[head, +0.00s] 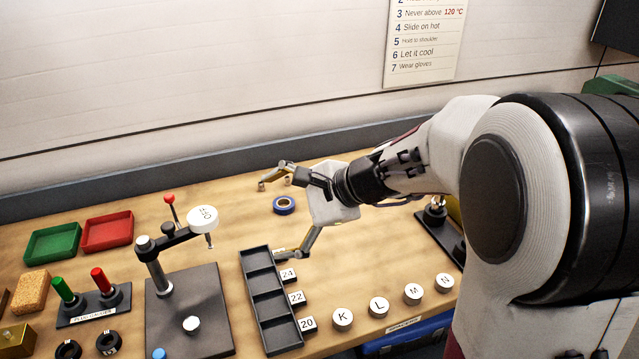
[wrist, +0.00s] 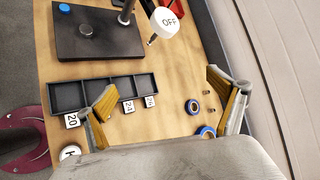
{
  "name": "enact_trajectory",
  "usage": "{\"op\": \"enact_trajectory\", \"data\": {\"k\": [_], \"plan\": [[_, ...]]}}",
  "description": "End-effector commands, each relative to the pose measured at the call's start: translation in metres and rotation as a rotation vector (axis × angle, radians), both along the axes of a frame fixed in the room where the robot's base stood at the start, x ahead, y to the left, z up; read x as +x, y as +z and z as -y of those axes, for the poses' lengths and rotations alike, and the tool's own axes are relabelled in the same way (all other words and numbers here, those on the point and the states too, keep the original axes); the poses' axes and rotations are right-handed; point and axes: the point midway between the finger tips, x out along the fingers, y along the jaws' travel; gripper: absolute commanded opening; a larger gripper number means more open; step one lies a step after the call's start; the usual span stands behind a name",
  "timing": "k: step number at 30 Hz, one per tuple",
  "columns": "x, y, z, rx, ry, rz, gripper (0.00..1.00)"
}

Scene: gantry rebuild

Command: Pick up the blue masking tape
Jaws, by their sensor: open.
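A blue masking tape roll (head: 284,211) lies flat on the wooden bench, left of my wrist in the head view. The wrist view shows two blue-rimmed rings, one smaller ring (wrist: 192,112) and one larger ring (wrist: 202,131) close to the right finger and partly hidden. I cannot tell which of them is the roll seen in the head view. My gripper (head: 273,216) is open and empty, its fingers spread wide.
A dark divided tray (head: 285,341) and numbered blocks (head: 297,298) lie near the lower finger. A press with a white round head (head: 203,219) stands left. Small pegs (wrist: 209,92) stand near the rings. Round lettered pieces (head: 343,318) line the front edge.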

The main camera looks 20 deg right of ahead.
Motion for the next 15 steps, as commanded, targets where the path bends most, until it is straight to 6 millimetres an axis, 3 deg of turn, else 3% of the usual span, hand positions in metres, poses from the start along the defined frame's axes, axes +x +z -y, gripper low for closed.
{"op": "enact_trajectory", "data": {"k": [15], "plan": [[0.104, -0.047, 0.087, 0.392, -0.449, -0.11, 0.95]]}}
